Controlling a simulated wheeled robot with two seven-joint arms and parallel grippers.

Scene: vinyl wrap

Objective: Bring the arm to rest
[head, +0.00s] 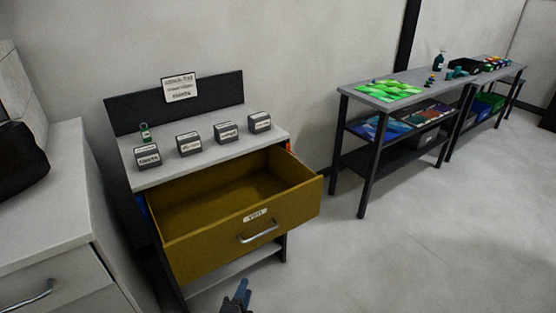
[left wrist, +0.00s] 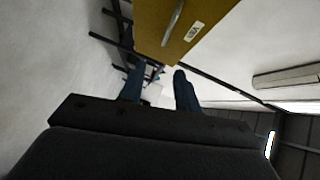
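My left gripper (head: 238,296) shows at the bottom of the head view, low in front of the drawer unit. In the left wrist view its two blue fingers (left wrist: 160,88) stand apart with nothing between them. The brown drawer (head: 240,225) is pulled open and looks empty inside. Its front with the silver handle also shows at the top of the left wrist view (left wrist: 195,25). The gripper is below the drawer front and apart from the handle. My right gripper is in neither view.
A white cabinet (head: 60,240) stands at the left. A long shelf table (head: 345,91) with coloured sheets stands at the right. The floor (head: 430,230) at the right is clear.

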